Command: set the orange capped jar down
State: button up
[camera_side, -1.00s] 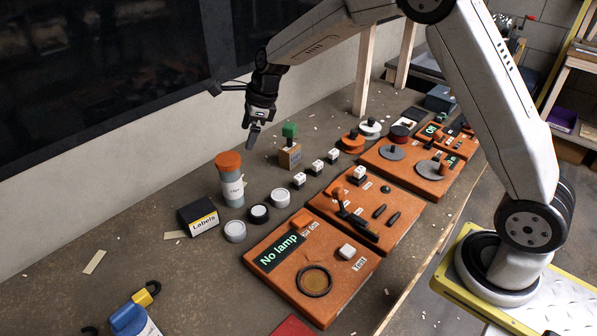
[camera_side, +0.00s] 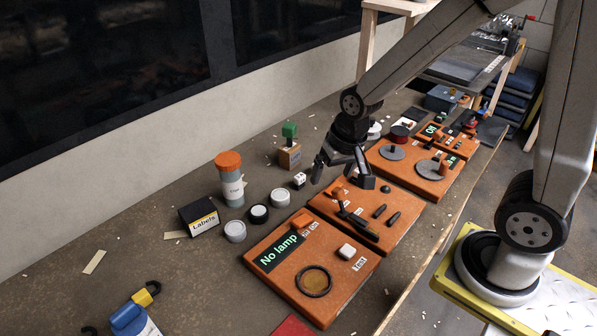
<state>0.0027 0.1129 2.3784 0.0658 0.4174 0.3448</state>
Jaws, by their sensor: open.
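The orange capped jar (camera_side: 231,180) stands upright on the bench, left of the middle of the picture. It has a grey body with a white label and an orange cap. My gripper (camera_side: 342,172) is open and well to the right of the jar, apart from it. It hangs low over the far edge of the middle orange panel (camera_side: 374,237). One finger points down to the left, the other down to the right. My gripper and wrist hide part of that panel and the small things behind it.
A black Labels box (camera_side: 199,217) and several round lids (camera_side: 258,213) stand close around the jar. A wooden block with a green top (camera_side: 289,150) is behind. The orange panel reading No lamp (camera_side: 325,250) is in front. Bare bench lies left of the jar.

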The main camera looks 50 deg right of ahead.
jog(key=s+n, duration=0.2)
jog(key=s+f+n, duration=0.1)
jog(key=s+n, duration=0.1)
jog(key=s, duration=0.1)
jog(key=shift+s+d+n, duration=0.2)
jog(key=shift+s+n, duration=0.05)
jog(key=shift+n, duration=0.05)
dwell(0.9)
